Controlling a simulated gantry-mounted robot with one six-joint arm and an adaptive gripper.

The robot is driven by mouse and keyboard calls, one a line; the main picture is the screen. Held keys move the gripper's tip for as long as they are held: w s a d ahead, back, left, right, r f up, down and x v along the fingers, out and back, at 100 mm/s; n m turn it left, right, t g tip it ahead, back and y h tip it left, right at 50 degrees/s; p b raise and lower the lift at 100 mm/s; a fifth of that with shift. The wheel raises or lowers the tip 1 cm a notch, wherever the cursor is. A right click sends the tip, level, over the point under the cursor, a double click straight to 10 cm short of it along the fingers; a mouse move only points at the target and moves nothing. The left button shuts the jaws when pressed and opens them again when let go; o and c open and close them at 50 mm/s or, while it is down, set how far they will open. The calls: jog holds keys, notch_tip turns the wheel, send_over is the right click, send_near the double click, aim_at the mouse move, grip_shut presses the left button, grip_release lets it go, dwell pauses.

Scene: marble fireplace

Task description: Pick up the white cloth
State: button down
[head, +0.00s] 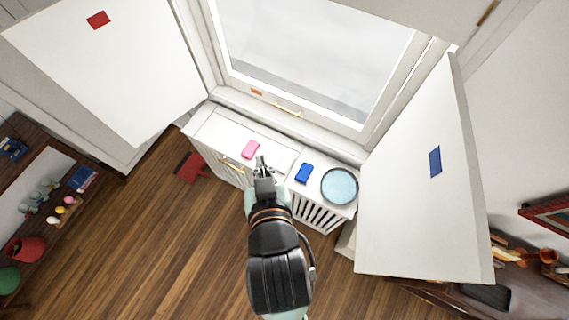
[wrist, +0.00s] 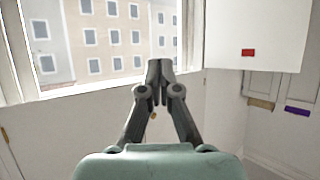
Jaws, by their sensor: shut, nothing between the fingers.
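I cannot make out a white cloth in either view; white on the white surfaces is hard to tell apart. My gripper (head: 262,161) is shut and empty in the head view, over the front of the white sill cabinet (head: 212,128). It is between a pink block-like item (head: 250,149) and a blue one (head: 304,173). In the wrist view my gripper's fingertips (wrist: 159,68) are together in front of the window, with nothing between them.
A round light-blue dish (head: 340,186) sits at the sill's right end. Open white shutters stand left (head: 125,65) and right (head: 420,190), bearing red and blue patches. A red object (head: 190,167) is on the wooden floor. Cluttered shelves line both sides.

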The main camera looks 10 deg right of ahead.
jog(key=shift+c, duration=0.3)
grip_release()
dwell(0.3)
